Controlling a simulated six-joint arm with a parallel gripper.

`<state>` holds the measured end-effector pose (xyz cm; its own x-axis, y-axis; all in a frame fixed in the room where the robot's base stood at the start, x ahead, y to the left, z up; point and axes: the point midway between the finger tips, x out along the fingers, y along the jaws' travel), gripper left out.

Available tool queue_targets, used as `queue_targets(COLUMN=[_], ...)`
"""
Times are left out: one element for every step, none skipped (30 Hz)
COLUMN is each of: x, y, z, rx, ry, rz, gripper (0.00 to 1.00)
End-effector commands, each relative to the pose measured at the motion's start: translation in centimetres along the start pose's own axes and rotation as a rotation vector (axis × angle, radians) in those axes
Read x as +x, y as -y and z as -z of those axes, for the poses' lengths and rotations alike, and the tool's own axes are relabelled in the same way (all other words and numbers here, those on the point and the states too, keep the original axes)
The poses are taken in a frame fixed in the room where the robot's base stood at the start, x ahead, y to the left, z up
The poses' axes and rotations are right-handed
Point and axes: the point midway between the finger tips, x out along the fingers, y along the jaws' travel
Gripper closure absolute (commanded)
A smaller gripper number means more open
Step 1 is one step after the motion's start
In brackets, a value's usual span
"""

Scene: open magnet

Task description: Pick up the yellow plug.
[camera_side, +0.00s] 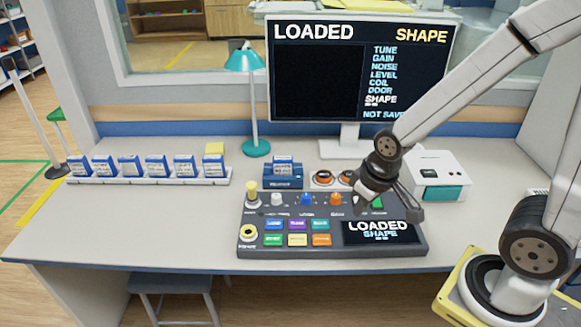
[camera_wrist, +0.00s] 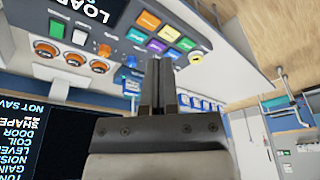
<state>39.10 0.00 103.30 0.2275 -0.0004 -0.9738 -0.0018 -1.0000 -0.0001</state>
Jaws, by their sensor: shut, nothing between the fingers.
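The yellow plug (camera_side: 252,190) stands upright at the back left corner of the dark control console (camera_side: 290,254). A yellow-ringed round fitting (camera_side: 249,234) is at the console's front left corner. My gripper (camera_side: 361,198) is low over the right half of the console, well to the right of the plug. Its fingers are shut and empty, and they also show in the wrist view (camera_wrist: 160,82). A yellow-rimmed round part (camera_wrist: 197,56) shows beyond the fingertips there; I cannot tell whether it is the plug or the ringed fitting.
Knobs and coloured buttons cover the console, with a small screen (camera_side: 380,232) at its right. A rack (camera_side: 150,181) of blue-and-white cartridges is to the left. A teal lamp (camera_side: 255,105), a monitor (camera_side: 318,85) and a white box (camera_side: 440,170) stand behind. Front left desk is clear.

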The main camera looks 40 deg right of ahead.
Motion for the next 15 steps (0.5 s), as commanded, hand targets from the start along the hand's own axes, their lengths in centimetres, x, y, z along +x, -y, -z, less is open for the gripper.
queue_targets(x=[0.01, 0.01, 0.01, 0.01, 0.01, 0.01, 0.01, 0.01, 0.01, 0.01, 0.01, 0.01, 0.01, 0.01, 0.01], y=[0.00, 0.01, 0.01, 0.01, 0.01, 0.01, 0.01, 0.01, 0.01, 0.01, 0.01, 0.01, 0.01, 0.01, 0.01], z=[0.02, 0.03, 0.04, 0.04, 0.05, 0.05, 0.05, 0.06, 0.06, 0.06, 0.07, 0.07, 0.07, 0.07, 0.07], rx=[0.000, -0.001, -0.001, -0.001, -0.001, -0.001, -0.001, -0.001, -0.001, -0.001, -0.002, -0.002, -0.002, -0.002, -0.002], ry=[0.000, -0.001, -0.001, -0.001, -0.001, -0.001, -0.001, -0.001, -0.001, -0.002, -0.002, -0.002, -0.002, -0.002, -0.002], rz=[0.000, 0.000, 0.000, 0.000, 0.000, 0.000, 0.000, 0.000, 0.000, 0.000, 0.000, 0.000, 0.000, 0.000, 0.000], gripper=[1.00, 1.00, 1.00, 1.00, 1.00, 1.00, 1.00, 1.00, 1.00, 1.00, 1.00, 1.00, 1.00, 1.00, 0.94])
